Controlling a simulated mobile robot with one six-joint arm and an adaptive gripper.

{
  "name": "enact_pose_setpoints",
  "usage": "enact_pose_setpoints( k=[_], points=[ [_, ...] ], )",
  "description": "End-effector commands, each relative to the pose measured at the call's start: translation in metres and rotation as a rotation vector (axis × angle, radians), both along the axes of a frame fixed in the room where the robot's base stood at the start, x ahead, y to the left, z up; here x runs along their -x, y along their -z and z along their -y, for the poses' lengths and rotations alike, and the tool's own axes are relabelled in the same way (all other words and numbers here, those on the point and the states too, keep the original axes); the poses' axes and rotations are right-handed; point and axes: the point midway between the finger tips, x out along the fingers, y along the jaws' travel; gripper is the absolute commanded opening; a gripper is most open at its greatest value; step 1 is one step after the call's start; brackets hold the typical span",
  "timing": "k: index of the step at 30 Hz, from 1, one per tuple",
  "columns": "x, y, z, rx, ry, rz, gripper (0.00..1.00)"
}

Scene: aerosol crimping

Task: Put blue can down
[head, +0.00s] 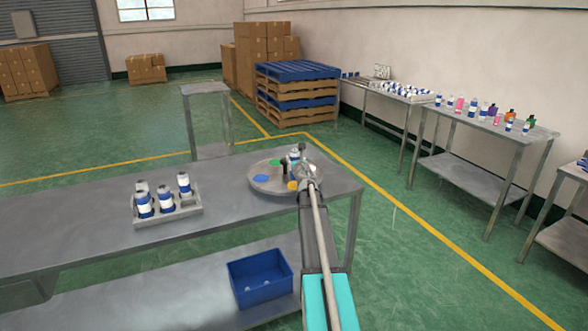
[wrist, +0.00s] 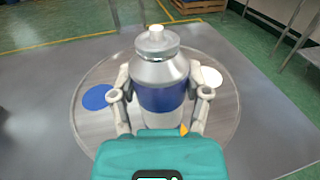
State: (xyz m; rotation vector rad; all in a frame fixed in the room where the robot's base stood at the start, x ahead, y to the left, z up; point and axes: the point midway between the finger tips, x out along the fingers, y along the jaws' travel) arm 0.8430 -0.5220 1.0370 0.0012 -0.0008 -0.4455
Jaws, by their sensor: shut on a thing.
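The blue can (wrist: 160,95) has a silver shoulder, a white cap, a blue band and a pale lower part. It stands upright between the fingers of my gripper (wrist: 161,101), which is shut on it. In the head view, the can (head: 294,155) and my gripper (head: 299,168) are over the right side of a round grey turntable (head: 268,188) on the long table. I cannot tell whether the can's base touches the turntable, as my gripper hides it. Around the can show a blue disc (wrist: 97,97), a white disc (wrist: 211,77) and an orange spot (wrist: 184,130).
A grey tray (head: 170,220) with several blue-and-white cans stands left on the table (head: 90,237). A blue bin (head: 260,278) sits on the lower shelf. Side tables with bottles (head: 480,110) stand along the right wall. The tabletop between tray and turntable is clear.

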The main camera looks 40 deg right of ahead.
Motion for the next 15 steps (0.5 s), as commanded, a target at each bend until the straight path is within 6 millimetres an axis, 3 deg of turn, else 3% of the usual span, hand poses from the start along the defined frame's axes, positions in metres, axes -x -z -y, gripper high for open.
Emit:
enact_pose_setpoints(
  k=[9,15],
  points=[
    [-0.003,0.029,0.005,0.0,0.0,0.0,0.05],
    [-0.003,0.037,0.005,0.0,0.001,0.0,0.05]
  ],
)
